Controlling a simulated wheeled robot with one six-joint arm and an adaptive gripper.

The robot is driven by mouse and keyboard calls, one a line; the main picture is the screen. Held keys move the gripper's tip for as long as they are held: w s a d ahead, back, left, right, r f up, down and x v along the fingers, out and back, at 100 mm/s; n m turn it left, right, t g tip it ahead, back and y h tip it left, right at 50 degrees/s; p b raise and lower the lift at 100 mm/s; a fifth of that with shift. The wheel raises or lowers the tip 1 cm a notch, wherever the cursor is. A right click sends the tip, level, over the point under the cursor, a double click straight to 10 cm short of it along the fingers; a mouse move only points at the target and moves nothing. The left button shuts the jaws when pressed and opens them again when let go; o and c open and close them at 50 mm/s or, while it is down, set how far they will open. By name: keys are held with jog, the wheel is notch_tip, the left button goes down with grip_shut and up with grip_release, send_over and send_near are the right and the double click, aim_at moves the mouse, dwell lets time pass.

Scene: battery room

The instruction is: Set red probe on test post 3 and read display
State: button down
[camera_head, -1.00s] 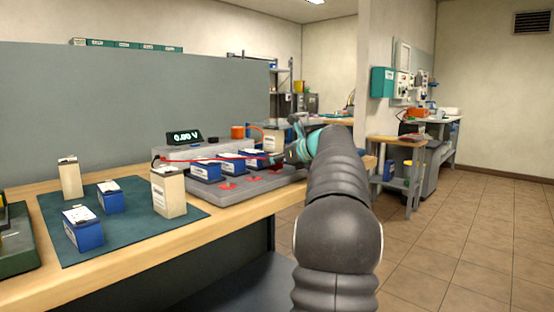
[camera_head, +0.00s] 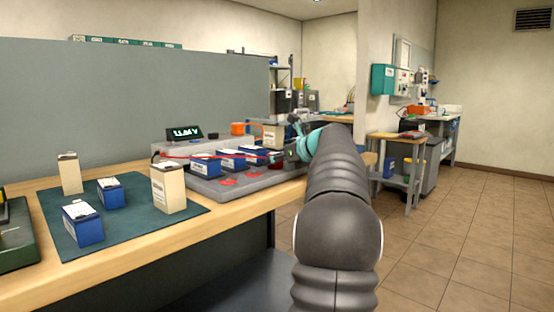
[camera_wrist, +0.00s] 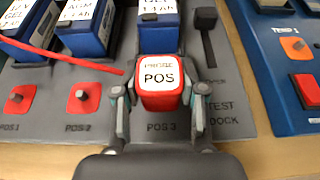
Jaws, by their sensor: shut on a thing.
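My gripper (camera_wrist: 160,108) is shut on the red probe, a red block with a white "PROBE POS" label (camera_wrist: 160,77). In the wrist view it is over the "POS 3" place of the grey test dock (camera_wrist: 120,133). The probe hides the post beneath, so contact cannot be seen directly. Red pads with posts show at POS 1 (camera_wrist: 20,99) and POS 2 (camera_wrist: 84,98). In the head view the dark display (camera_head: 185,133) shows lit characters that start like "11" and end in V; the later digits are blurred. A red lead (camera_wrist: 55,53) runs left from the probe area.
Blue batteries (camera_wrist: 93,28) stand in the dock behind the posts. A black block (camera_wrist: 206,19) is right of them. A blue unit with a red button (camera_wrist: 305,86) stands at the right. On the bench, cream and blue batteries (camera_head: 84,225) stand on a green mat (camera_head: 130,233).

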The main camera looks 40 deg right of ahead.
jog(key=shift+f, duration=0.15)
jog(key=c, duration=0.9)
grip_release()
jog(key=shift+c, duration=0.2)
jog(key=p+v, duration=0.3)
jog(key=v, duration=0.8)
